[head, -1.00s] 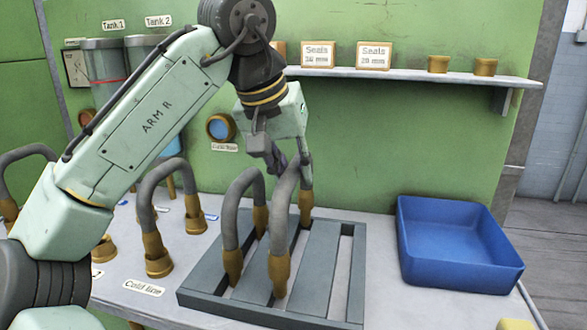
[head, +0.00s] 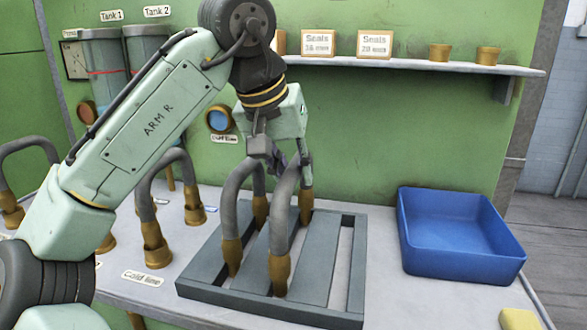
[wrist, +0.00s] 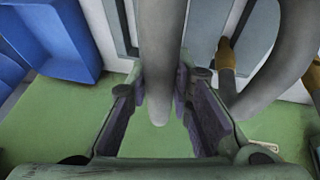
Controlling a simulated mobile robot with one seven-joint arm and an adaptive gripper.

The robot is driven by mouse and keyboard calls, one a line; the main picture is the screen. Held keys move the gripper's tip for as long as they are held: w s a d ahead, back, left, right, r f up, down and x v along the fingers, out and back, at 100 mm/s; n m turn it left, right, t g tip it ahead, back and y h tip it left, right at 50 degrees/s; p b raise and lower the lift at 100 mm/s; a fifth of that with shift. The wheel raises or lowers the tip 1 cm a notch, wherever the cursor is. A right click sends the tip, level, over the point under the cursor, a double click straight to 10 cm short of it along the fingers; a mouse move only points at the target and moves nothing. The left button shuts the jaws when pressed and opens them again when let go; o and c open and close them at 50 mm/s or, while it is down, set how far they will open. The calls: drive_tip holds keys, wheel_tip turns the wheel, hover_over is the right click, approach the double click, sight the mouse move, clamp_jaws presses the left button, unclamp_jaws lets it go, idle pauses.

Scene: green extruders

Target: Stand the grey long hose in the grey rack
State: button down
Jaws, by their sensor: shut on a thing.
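The grey long hose (head: 281,222) is a bent grey tube with brass ends, upright over the grey rack (head: 192,288). Its front brass end is down at a rack slot and its other end is further back; I cannot tell how deep either sits. My gripper (head: 283,168) is shut on the hose near the top of its bend. In the wrist view the hose (wrist: 163,50) runs between the two fingers (wrist: 158,95). A second grey hose (head: 230,195) stands in the rack just to the left; it also shows in the wrist view (wrist: 285,65).
More grey hoses (head: 145,190) stand on the table left of the rack, near the Cold line label (head: 143,278). A blue bin (head: 455,262) is to the right. The rack's right slots are empty. A shelf (head: 410,66) with boxes and brass caps runs behind.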

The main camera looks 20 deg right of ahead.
drive_tip(key=shift+f, duration=0.45)
drive_tip(key=c, duration=1.4)
unclamp_jaws()
drive_tip(key=shift+o, duration=0.2)
